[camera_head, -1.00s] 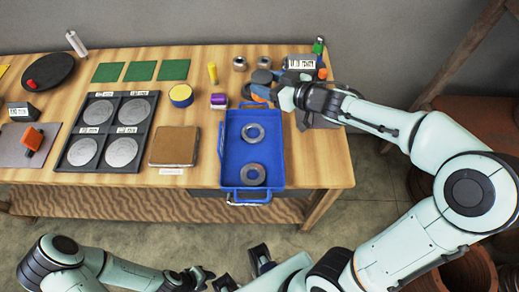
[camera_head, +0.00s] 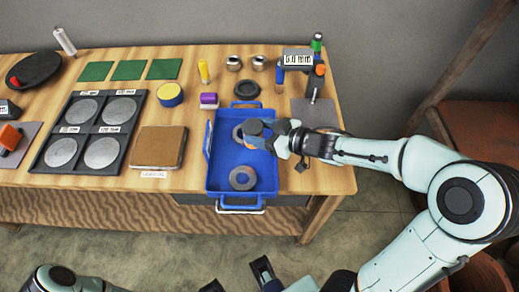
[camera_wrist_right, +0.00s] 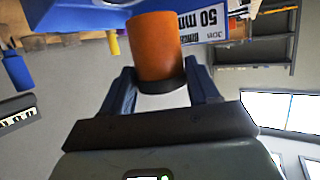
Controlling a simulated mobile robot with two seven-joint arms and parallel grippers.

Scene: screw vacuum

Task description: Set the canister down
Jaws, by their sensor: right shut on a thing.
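My right gripper (camera_head: 270,137) is shut on the canister (camera_head: 253,127), a short cylinder with a dark round end and an orange side. In the right wrist view the canister (camera_wrist_right: 155,48) is orange and sits between both fingers. In the head view it appears over the blue tray (camera_head: 212,172), at the upper right part. It partly covers a grey ring (camera_head: 237,134) in the tray. Its height above the tray floor is hard to tell. Part of my left gripper (camera_head: 237,271) shows at the bottom edge, fingers spread and empty.
A second grey ring (camera_head: 243,178) lies in the tray's lower part. A dark round piece (camera_head: 246,90) is behind the tray. A labelled stand (camera_head: 297,60) is at the back right. A brown pad (camera_head: 158,148) lies left of the tray.

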